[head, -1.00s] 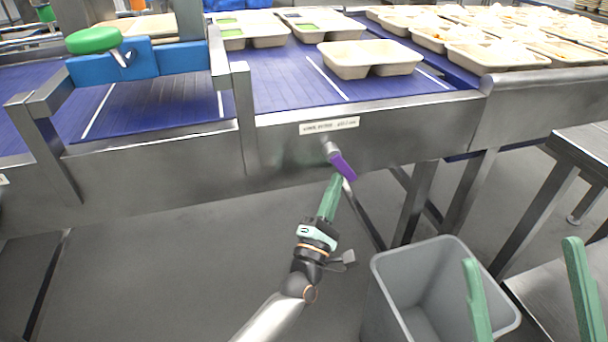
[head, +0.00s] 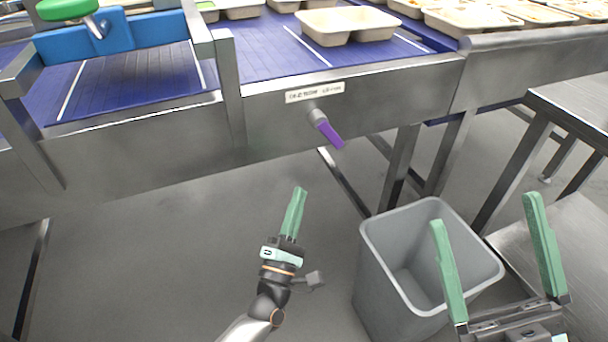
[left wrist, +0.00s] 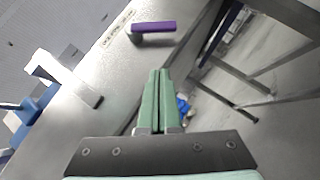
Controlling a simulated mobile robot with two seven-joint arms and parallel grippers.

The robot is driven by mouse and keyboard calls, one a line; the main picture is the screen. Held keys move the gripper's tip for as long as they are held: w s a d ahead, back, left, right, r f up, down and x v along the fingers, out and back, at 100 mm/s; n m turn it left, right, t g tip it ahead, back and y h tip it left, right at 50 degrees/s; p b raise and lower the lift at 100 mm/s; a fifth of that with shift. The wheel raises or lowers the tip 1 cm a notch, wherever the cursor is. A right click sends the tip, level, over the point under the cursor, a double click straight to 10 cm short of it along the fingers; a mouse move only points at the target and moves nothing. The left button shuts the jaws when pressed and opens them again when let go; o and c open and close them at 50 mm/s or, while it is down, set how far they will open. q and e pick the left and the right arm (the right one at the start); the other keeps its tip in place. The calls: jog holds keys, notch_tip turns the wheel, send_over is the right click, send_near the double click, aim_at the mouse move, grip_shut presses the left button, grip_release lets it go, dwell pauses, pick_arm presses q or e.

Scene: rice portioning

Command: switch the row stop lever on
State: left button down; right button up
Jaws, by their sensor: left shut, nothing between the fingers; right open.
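The row stop lever (head: 328,130) has a purple handle on a grey pivot, on the conveyor's steel side below a printed label (head: 315,92). Its handle slants down to the right in the head view. The lever also shows in the left wrist view (left wrist: 154,27), beyond the fingertips. My left gripper (head: 299,190) is shut and empty, below and left of the lever and apart from it. Its closed green fingers show in the left wrist view (left wrist: 159,72). My right gripper (head: 482,210) is open and empty at the lower right, above and beside the grey bin.
A grey bin (head: 372,262) stands on the floor below the conveyor. A steel table (head: 575,95) is at the right. Trays (head: 345,25) sit on the blue belt (head: 262,55). Open floor lies around my left gripper.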

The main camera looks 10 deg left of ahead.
pick_arm(q)
jog(key=shift+v, duration=1.15)
